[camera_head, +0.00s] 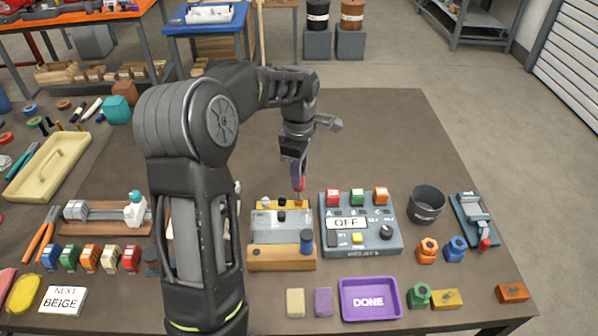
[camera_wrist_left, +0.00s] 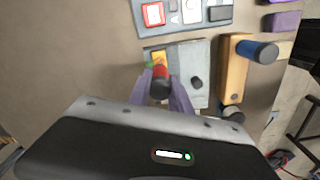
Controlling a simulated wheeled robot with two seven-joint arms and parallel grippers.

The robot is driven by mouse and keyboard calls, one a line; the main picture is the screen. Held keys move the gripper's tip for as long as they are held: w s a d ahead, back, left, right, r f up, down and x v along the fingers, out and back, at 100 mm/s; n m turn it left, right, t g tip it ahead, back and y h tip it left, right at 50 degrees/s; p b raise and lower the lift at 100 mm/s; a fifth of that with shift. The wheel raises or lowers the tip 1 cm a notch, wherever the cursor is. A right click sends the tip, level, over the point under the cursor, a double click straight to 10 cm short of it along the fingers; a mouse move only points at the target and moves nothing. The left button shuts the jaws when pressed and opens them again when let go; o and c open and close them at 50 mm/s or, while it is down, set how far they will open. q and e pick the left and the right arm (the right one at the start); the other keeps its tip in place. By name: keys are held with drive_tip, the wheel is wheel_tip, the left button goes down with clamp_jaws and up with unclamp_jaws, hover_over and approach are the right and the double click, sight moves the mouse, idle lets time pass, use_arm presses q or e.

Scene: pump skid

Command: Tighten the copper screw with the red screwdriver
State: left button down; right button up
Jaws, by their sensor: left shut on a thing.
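My left gripper (camera_head: 299,180) has purple fingers and points down over the back right of a grey fixture block (camera_head: 265,228). It is shut on the red screwdriver (camera_head: 300,185), whose red handle (camera_wrist_left: 160,72) shows between the fingers in the left wrist view. The screwdriver stands roughly upright over the block's back edge. A small orange-brown spot (camera_head: 298,202) lies right below it and may be the copper screw. The tip is too small to tell whether it touches. My right gripper is not in view.
A grey panel (camera_head: 360,245) reading OFF, with coloured buttons, stands close to the right of the fixture block. A wooden block (camera_head: 282,259) with a blue-topped peg lies in front. A purple DONE tray (camera_head: 370,299) is at the front. The table's back middle is clear.

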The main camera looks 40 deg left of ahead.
use_arm(q)
drive_tip(key=m, duration=0.3)
drive_tip(key=shift+m, duration=0.7)
drive_tip(key=m, duration=0.3)
drive_tip(key=shift+p, duration=0.3)
